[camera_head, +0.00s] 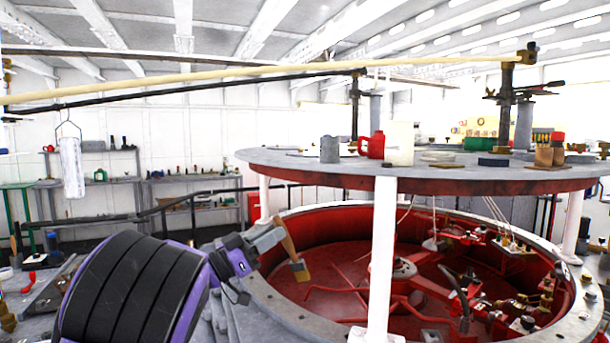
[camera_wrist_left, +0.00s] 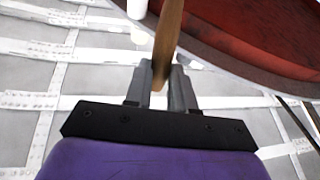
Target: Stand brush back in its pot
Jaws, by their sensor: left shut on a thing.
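My left gripper (camera_head: 270,239) is shut on the brush (camera_head: 286,240), left of the round table and below its top. On the round table stand a grey pot-like vessel (camera_head: 330,149) and brown containers (camera_head: 544,155); I cannot tell which is the brush's pot. My right gripper is not in view.
The raised round table (camera_head: 300,164) also bears a red mug (camera_head: 372,146), a cream cylinder (camera_head: 399,143) and flat discs. A white post (camera_head: 382,250) holds it above a red-lined round pit (camera_head: 335,262). Shelves (camera_head: 196,186) line the back wall.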

